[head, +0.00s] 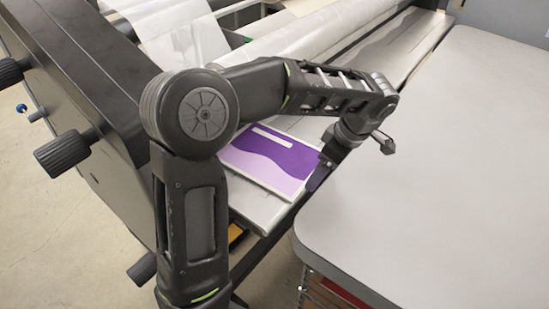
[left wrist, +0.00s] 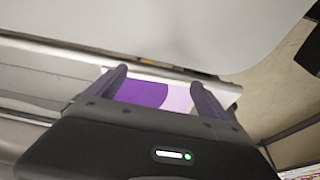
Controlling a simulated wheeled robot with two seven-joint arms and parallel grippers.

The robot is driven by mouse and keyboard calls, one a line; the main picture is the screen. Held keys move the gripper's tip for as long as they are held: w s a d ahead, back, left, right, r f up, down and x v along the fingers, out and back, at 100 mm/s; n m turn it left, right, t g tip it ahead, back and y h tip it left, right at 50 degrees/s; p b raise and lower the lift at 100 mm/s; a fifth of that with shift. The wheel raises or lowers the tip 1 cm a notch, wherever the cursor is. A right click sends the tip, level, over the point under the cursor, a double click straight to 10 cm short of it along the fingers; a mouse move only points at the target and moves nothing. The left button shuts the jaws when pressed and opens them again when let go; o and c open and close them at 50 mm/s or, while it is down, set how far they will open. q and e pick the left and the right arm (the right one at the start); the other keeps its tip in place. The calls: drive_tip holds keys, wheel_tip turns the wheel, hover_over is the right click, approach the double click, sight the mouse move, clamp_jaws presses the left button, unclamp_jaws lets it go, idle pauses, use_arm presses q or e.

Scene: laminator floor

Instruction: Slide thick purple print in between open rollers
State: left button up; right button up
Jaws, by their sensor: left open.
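The purple print (head: 268,160), a flat panel with purple and lilac areas and a white bar, lies on the laminator's pale feed shelf (head: 259,207). My left arm crosses in front of part of it. My left gripper (head: 319,177) is at the print's right edge, pointing down. In the left wrist view the left gripper (left wrist: 158,78) is open, and the print (left wrist: 150,93) shows between its two fingers. I cannot tell whether the fingers touch it. A long pale roller (head: 315,32) runs across behind my forearm; the roller gap is not clear. My right gripper is out of view.
A grey rounded table (head: 440,190) fills the right side, close to the shelf. The laminator's dark side housing (head: 85,75) with black knobs (head: 62,153) stands at left. Clear film (head: 180,35) hangs at the top. Bare floor shows at lower left.

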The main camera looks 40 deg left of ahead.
sight(300, 179)
use_arm(q)
drive_tip(key=shift+a, duration=0.1)
idle(0.4)
drive_tip(key=shift+a, duration=0.95)
drive_tip(key=shift+f+b, duration=1.35)
drive_tip(key=shift+b, duration=0.3)
drive_tip(key=shift+d+b, duration=0.25)
drive_tip(key=shift+b, duration=0.05)
idle(0.6)
drive_tip(key=shift+s, duration=0.15)
idle(0.4)
drive_tip(key=shift+s+b, duration=0.6)
drive_tip(key=shift+s, duration=0.3)
drive_tip(key=shift+a, duration=0.2)
drive_tip(key=shift+s+a+b, duration=0.1)
drive_tip(key=shift+a+b, duration=0.25)
drive_tip(key=shift+a, duration=0.85)
